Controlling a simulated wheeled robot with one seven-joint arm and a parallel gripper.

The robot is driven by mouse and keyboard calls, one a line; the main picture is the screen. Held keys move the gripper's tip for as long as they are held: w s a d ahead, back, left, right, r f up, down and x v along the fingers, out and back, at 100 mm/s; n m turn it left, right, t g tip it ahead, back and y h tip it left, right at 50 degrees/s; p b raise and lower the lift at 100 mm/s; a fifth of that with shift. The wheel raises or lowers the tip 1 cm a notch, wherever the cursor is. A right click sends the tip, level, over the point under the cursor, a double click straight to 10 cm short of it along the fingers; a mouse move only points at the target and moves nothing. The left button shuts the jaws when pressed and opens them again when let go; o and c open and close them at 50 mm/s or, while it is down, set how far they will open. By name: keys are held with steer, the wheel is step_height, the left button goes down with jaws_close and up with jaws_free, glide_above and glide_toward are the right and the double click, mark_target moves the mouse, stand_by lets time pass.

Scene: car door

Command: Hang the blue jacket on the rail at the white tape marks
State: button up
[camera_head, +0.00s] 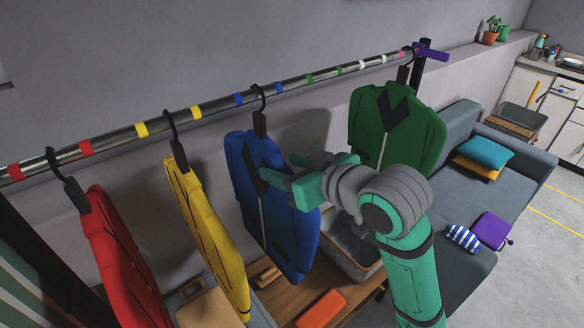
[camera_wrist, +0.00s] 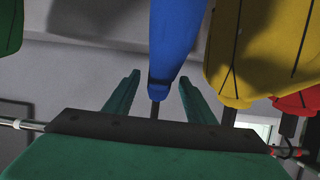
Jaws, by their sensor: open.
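The blue jacket (camera_head: 268,215) hangs from the rail (camera_head: 215,105) by a black hanger (camera_head: 260,120), its hook between two blue tape marks. It also shows in the wrist view (camera_wrist: 175,40), upside down. The white tape marks (camera_head: 363,65) are further right on the rail, between the green marks and the pink mark, with no hanger between them. My gripper (camera_head: 277,172) is open at the upper part of the blue jacket. In the wrist view its fingers (camera_wrist: 159,80) stand either side of the jacket's top and hanger stem, with gaps visible.
A green jacket (camera_head: 415,130) hangs near the rail's right end, close to the white marks. Yellow (camera_head: 205,225) and red (camera_head: 120,265) jackets hang to the left. A wooden bench (camera_head: 290,292), a grey bin (camera_head: 345,250) and a sofa (camera_head: 510,165) are below.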

glide_above(265, 189)
steer(key=w+d, duration=0.1)
steer(key=w, duration=0.1)
steer(key=shift+s+f, duration=0.25)
steer(key=shift+f, duration=1)
jaws_close()
steer(key=shift+r, duration=0.15)
